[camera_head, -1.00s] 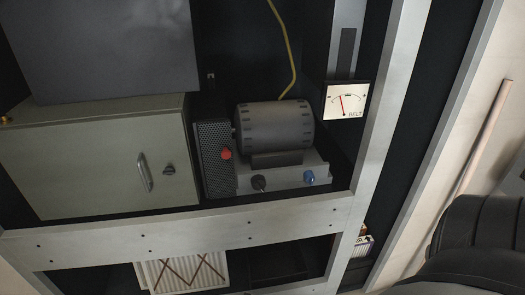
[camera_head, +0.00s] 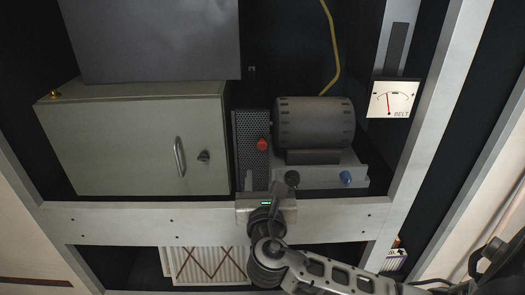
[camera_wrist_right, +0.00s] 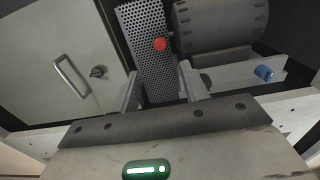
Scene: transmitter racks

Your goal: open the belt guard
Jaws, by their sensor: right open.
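The belt guard (camera_head: 250,158) is a dark perforated upright panel with a red knob (camera_head: 262,144), just left of the grey motor (camera_head: 314,123). It also shows in the right wrist view (camera_wrist_right: 150,60), with the red knob (camera_wrist_right: 160,44) on its right side. It looks closed against the motor's side. My right gripper (camera_head: 264,184) is open and empty, in front of the guard's lower part and below the knob. In the right wrist view its two fingers (camera_wrist_right: 162,88) stand apart, one towards each side of the guard. My left gripper is not in view.
A green-grey cabinet (camera_head: 130,145) with a handle stands left of the guard. A pale frame rail (camera_head: 150,222) crosses below. The BELT gauge (camera_head: 392,98) is at upper right.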

